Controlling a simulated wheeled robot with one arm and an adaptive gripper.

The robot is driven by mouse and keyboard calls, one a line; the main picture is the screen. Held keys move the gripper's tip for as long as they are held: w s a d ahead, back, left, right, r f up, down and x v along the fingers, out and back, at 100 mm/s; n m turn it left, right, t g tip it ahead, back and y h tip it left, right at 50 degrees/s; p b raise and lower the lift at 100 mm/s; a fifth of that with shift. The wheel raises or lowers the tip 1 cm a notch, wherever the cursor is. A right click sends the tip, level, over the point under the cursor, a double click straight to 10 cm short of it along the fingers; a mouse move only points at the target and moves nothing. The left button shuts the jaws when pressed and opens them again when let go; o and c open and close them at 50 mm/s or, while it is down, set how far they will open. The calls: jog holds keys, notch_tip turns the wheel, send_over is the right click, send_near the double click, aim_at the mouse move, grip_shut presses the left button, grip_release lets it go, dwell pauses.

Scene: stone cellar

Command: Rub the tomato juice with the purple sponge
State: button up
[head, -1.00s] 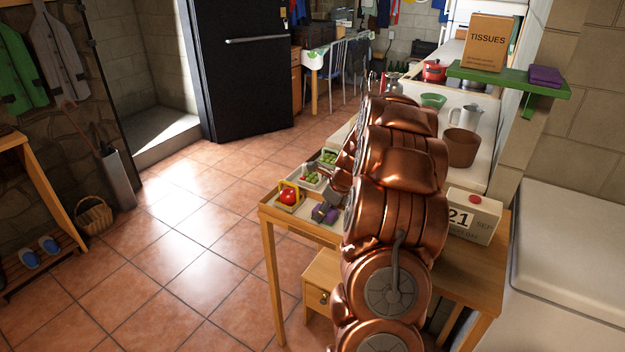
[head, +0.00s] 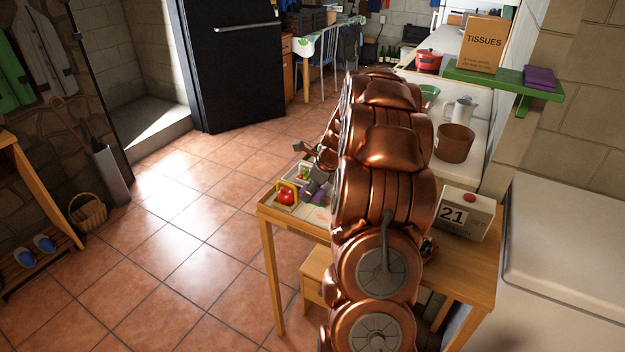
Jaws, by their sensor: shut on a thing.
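My gripper (head: 319,172) is over the wooden table's left end, partly hidden by my copper-coloured arm. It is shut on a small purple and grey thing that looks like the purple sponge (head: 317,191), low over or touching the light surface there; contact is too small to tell.
The wooden table (head: 470,262) bears a calendar box (head: 461,213) at right. A green shelf (head: 495,77) holds a tissue box (head: 486,43) and a folded purple thing (head: 540,78). A brown pot (head: 455,144) stands on the white counter.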

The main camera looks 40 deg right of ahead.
jog(key=shift+a+r+p, duration=0.1)
jog(key=shift+r+p, duration=0.45)
jog(key=shift+r, duration=0.65)
jog(key=shift+r+p, duration=0.2)
jog(key=shift+p, duration=1.6)
jog(key=shift+w+f+p, duration=0.15)
jog(key=shift+p, duration=0.3)
